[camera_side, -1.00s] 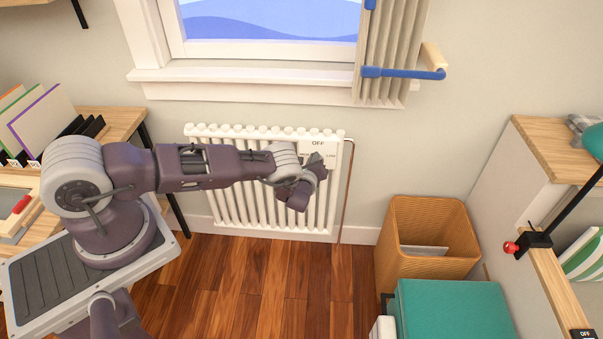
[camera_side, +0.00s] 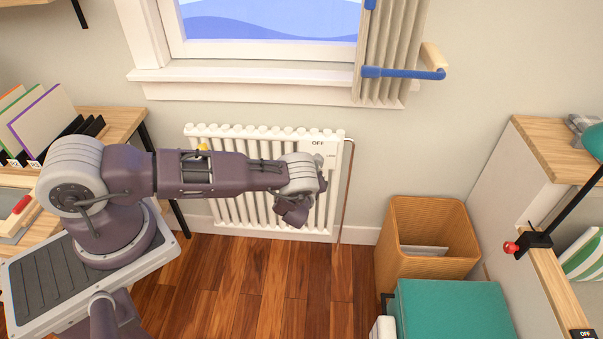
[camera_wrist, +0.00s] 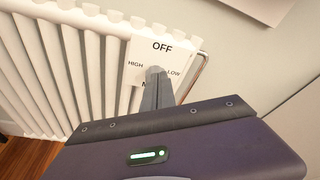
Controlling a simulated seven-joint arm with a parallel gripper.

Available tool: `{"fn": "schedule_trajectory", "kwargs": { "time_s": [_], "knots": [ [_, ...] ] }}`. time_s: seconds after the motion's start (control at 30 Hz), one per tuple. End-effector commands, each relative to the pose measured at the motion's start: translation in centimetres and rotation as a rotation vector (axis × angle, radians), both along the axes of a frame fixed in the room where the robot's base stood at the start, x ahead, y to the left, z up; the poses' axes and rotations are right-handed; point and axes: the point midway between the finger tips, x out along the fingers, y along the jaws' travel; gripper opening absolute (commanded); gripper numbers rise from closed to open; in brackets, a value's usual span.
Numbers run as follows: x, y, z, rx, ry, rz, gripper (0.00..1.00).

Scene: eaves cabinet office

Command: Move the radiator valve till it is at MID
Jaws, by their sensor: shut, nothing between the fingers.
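The radiator valve is a small grey knob (camera_wrist: 153,71) on a white plate (camera_wrist: 135,63) at the radiator's upper right. The plate reads OFF at top, HIGH at left and LOW at right; the bottom label is mostly hidden behind my fingers, with only an M showing. I cannot tell which label the knob points to. My gripper (camera_wrist: 157,82) is shut and empty, with its fingertips just below or in front of the knob. Whether they touch it is unclear.
The white radiator (camera_side: 255,215) stands against the wall under the window, with a thin brown pipe (camera_side: 348,190) on its right. A wicker bin (camera_side: 430,265) and a teal box (camera_side: 455,310) stand to the right. The wooden floor before the radiator is clear.

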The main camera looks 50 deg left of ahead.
Motion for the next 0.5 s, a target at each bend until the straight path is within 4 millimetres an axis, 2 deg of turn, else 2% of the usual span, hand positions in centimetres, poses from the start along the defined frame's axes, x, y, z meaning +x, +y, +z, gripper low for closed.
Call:
{"fn": "schedule_trajectory", "kwargs": {
  "time_s": [0.27, 0.5],
  "knots": [
    [-0.2, -0.2, 0.0, 0.0, 0.0, 0.0, 0.0],
    [-2.3, 0.8, -1.9, -0.003, 0.006, 0.006, 0.0]
  ]
}}
